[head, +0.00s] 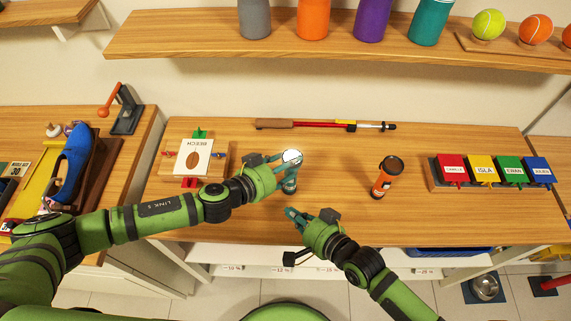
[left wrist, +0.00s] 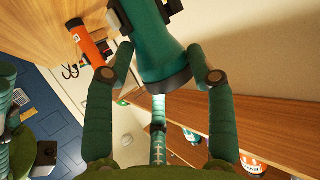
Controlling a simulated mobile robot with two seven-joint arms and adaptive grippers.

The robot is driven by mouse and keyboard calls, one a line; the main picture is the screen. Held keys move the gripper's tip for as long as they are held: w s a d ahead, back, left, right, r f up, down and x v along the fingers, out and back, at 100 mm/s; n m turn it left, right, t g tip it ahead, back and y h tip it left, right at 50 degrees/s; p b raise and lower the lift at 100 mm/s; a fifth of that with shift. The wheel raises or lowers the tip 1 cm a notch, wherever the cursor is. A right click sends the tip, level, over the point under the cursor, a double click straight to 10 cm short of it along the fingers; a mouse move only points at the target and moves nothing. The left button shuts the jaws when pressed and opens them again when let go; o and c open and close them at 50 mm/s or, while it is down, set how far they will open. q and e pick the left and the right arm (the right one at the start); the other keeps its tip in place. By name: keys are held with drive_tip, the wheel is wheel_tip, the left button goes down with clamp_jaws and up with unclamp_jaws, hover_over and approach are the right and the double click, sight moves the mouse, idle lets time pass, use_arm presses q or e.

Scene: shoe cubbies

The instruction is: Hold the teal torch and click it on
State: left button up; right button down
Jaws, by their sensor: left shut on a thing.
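The teal torch (head: 290,186) is upright above the wooden table, its pale round lens (head: 292,156) facing up and looking bright white. My left gripper (head: 282,172) is shut on it. In the left wrist view my left gripper's fingers (left wrist: 168,75) lie on both sides of the teal torch's wide head (left wrist: 163,58), with a pale glow by its rim. The torch's button cannot be made out. My right gripper (head: 295,216) is near the table's front edge, just below the torch and apart from it; its finger opening is unclear.
A red pole (head: 325,125) lies at the back. A wooden board with a card (head: 196,157) is left; colored boxes (head: 483,168) stand right. Table between the torches is clear.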

use_arm(q)
drive_tip(key=o, duration=1.3)
drive_tip(key=shift+o, duration=0.2)
